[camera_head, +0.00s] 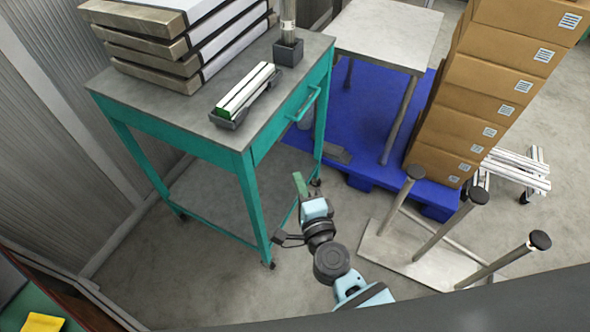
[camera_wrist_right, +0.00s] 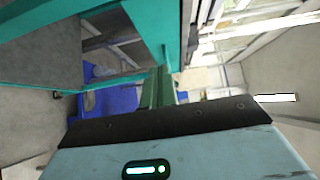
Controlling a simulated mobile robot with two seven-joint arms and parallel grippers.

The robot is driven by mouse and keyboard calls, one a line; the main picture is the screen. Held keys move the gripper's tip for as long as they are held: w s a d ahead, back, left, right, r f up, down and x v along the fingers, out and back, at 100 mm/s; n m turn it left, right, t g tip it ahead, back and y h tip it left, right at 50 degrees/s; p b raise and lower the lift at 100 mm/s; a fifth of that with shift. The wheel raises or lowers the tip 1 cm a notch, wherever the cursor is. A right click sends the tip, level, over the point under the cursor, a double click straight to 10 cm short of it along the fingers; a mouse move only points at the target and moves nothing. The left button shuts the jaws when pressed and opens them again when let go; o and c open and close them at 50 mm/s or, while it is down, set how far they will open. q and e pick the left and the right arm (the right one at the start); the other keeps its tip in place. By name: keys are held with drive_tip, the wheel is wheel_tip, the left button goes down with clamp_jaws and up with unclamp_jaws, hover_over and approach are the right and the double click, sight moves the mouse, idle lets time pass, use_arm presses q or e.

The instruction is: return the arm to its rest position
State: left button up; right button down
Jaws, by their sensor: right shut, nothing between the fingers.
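My right arm reaches up from the bottom of the head view. Its gripper (camera_head: 299,184), with green fingers, is in front of the teal table (camera_head: 190,150), below the tabletop's height in the picture. In the right wrist view the fingers (camera_wrist_right: 158,88) are together, with nothing between them. My left gripper is not in view.
The table holds a dark tray (camera_head: 228,123) of white-and-green bars, stacked slabs (camera_head: 170,65) and a small dark holder (camera_head: 288,53). Cardboard boxes (camera_head: 470,90) stand on a blue pallet (camera_head: 350,115). Bare floor lies left of the arm.

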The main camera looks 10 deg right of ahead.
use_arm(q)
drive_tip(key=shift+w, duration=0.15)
use_arm(e)
drive_tip(key=shift+s, duration=0.3)
